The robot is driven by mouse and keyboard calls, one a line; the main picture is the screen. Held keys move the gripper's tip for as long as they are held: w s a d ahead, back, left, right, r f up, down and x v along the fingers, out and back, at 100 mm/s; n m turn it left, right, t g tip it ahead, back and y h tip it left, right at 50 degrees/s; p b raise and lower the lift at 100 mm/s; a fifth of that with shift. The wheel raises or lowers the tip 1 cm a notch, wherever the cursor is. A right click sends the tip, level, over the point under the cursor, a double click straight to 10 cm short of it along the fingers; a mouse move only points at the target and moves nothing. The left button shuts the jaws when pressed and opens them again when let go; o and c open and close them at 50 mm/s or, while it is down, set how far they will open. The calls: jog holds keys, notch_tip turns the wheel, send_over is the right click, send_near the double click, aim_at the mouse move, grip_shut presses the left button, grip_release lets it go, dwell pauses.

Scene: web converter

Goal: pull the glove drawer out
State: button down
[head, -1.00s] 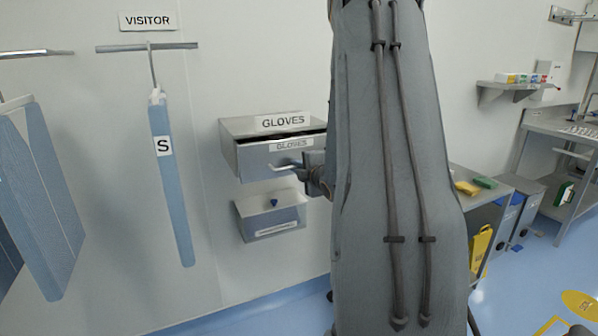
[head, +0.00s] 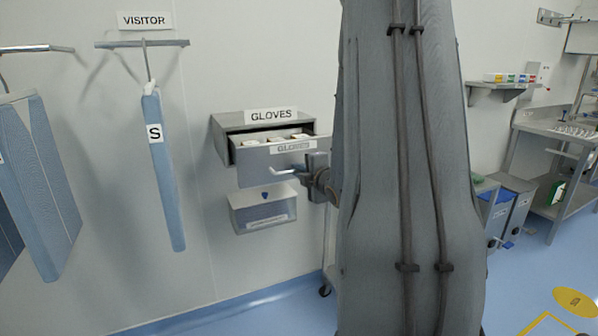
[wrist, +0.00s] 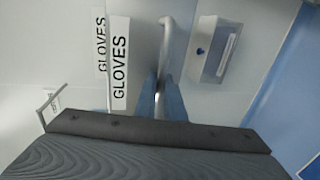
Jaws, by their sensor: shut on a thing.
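The glove drawer (head: 285,157) is a grey metal drawer labelled GLOVES in a wall-mounted housing (head: 230,125). It stands partly out, and several light-coloured packs show inside its open top. Its bar handle (head: 283,172) is on the front. My gripper (head: 303,178) is at the handle, partly hidden by my arm in the head view. In the wrist view my gripper's two fingers (wrist: 161,104) are closed around the handle bar (wrist: 167,60), beside the GLOVES label of the drawer front (wrist: 145,50).
A smaller box (head: 263,210) with a blue knob hangs below the drawer. A blue garment (head: 160,180) tagged S hangs to the left under a VISITOR sign. A bench (head: 565,150) and bins (head: 510,205) stand at the right.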

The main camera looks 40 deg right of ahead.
jog(key=c, duration=1.8)
grip_release()
jog(key=shift+c, duration=0.2)
jog(key=b+v, duration=0.1)
jog(key=v, duration=0.6)
jog(key=shift+s, duration=0.35)
jog(key=shift+a, duration=0.1)
jog(key=a+f+m+g+y, duration=0.1)
jog(key=a+f+m+g, duration=0.8)
jog(key=a, duration=0.5)
jog(key=s+a+f+m+g+y, duration=0.1)
jog(key=s+a+f+m+g, duration=0.2)
jog(key=s+a, duration=0.4)
jog(key=s+a+f+m+g+y, duration=0.1)
jog(key=s+a+f+m+g, duration=0.1)
jog(key=s+a, duration=0.6)
jog(key=a+m, duration=0.1)
jog(key=a, duration=0.1)
jog(key=shift+s+a+f+g+y, duration=0.3)
jog(key=shift+a+f+g, duration=0.05)
jog(key=shift+a+g, duration=0.05)
